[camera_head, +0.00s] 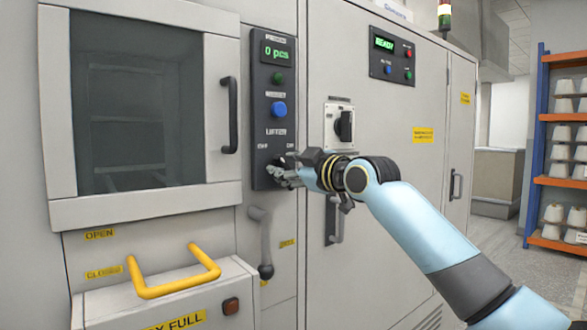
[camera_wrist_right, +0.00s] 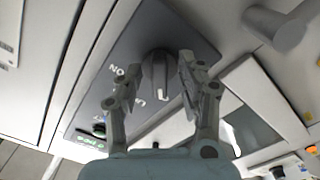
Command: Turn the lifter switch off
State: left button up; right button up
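The lifter switch is a dark rotary knob low on the black control panel (camera_head: 261,95). The gripper mostly hides it in the head view. In the wrist view the knob (camera_wrist_right: 158,75) shows between the fingers, with a white mark at its lower end. Printed lettering lies beside it on the panel. My right gripper (camera_head: 279,176) is at the panel's lower part, its arm coming from the right. In the wrist view its fingers (camera_wrist_right: 157,75) are apart, one on each side of the knob, with a visible gap at the left finger. My left gripper is not in view.
A green button (camera_head: 278,79) and a blue button (camera_head: 278,109) sit above the switch. A black rotary switch (camera_head: 344,126) is to the right. A grey lever (camera_head: 262,245) hangs below the panel. The windowed door's black handle (camera_head: 230,115) is close on the left.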

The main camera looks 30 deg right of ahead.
jog(key=s+d, duration=0.1)
jog(key=s, duration=1)
jog(key=shift+s+d, duration=0.3)
jog(key=shift+s, duration=0.1)
